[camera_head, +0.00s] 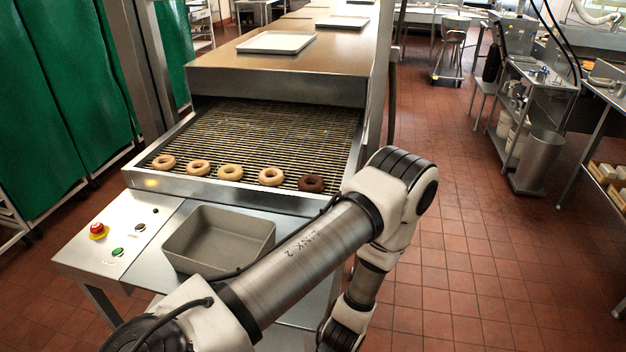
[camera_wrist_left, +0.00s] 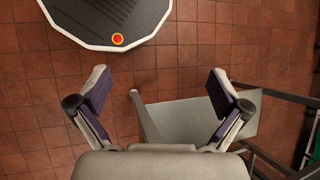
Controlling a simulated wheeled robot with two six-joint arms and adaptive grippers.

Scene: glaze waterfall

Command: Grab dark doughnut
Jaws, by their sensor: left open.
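The dark brown doughnut (camera_head: 311,183) lies flat on the wire conveyor (camera_head: 270,125), at the right end of a row of doughnuts near the front edge. Several lighter doughnuts (camera_head: 230,172) lie to its left, spaced apart. My arm crosses the lower part of the head view in front of the conveyor, and its gripper is out of that view. In the left wrist view my left gripper (camera_wrist_left: 158,92) is open and empty, with red floor tiles between and beyond its fingers. No doughnut shows there. My right gripper is in neither view.
A grey empty tray (camera_head: 218,240) sits in front of the conveyor, partly behind my arm. A red button (camera_head: 98,229) stands on the panel at left. A metal hood (camera_head: 280,85) covers the conveyor's far part. Open tiled floor (camera_head: 450,240) lies at right.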

